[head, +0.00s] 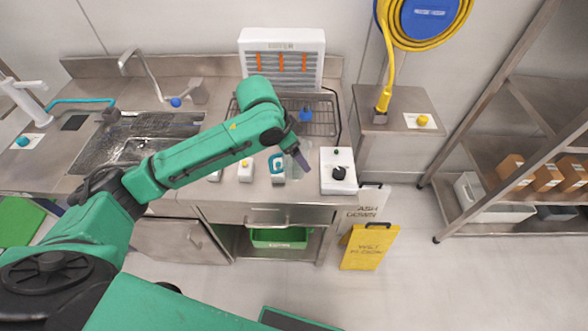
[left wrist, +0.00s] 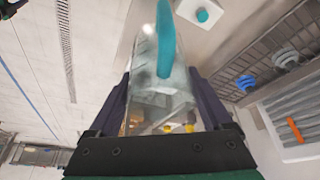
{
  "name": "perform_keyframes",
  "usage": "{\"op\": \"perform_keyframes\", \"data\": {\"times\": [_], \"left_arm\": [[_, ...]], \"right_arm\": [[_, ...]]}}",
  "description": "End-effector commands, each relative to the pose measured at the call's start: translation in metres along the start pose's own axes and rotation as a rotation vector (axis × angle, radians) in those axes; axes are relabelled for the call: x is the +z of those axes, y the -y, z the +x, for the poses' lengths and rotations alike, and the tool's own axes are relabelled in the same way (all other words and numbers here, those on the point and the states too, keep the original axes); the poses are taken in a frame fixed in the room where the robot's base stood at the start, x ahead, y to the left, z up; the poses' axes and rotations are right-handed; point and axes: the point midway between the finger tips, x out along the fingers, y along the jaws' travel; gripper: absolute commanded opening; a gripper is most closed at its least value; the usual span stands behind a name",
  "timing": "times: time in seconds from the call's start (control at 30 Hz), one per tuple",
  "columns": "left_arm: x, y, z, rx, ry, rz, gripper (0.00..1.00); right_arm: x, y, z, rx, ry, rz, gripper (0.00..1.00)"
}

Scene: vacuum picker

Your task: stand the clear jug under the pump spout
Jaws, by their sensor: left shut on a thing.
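The clear jug (left wrist: 158,85) is see-through, with a teal handle (left wrist: 166,40). In the left wrist view it lies between my left gripper's dark fingers (left wrist: 162,112), which are shut on it. In the head view my left gripper (head: 301,158) is over the counter's front edge, and the jug's teal handle (head: 277,163) shows beside it. The jug's outline is faint there, and I cannot tell whether its base touches the counter. A white spout fixture (head: 28,85) stands at the far left; I cannot tell for sure that it is the pump. My right gripper is not in view.
A sink (head: 125,145) with a curved tap (head: 135,62) lies left of the jug. A wire rack (head: 325,118) lies behind. A yellow floor sign (head: 369,247) stands below.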

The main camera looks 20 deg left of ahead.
Motion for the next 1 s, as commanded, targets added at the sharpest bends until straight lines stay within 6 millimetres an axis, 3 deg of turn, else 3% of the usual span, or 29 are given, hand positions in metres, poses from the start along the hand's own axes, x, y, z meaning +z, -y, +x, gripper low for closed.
{"op": "perform_keyframes", "data": {"times": [0.1,0.4,0.73,0.77,0.8,1.0], "left_arm": [[0.011,-0.001,0.025,0.001,0.002,0.001,0.27],[0.03,0.0,0.073,-0.001,0.0,0.0,0.27],[0.032,0.0,0.079,0.0,-0.002,0.0,0.27],[0.032,0.0,0.079,0.0,-0.002,0.0,0.91],[0.032,0.0,0.078,0.0,-0.002,0.0,1.0],[0.032,0.0,0.078,-0.001,-0.002,0.001,1.0]], "right_arm": [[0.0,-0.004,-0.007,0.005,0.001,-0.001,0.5],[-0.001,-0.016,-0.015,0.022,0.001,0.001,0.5],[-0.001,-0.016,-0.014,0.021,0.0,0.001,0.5],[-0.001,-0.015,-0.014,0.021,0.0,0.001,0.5],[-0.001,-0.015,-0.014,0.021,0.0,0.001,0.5],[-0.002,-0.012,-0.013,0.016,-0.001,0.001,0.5]]}}
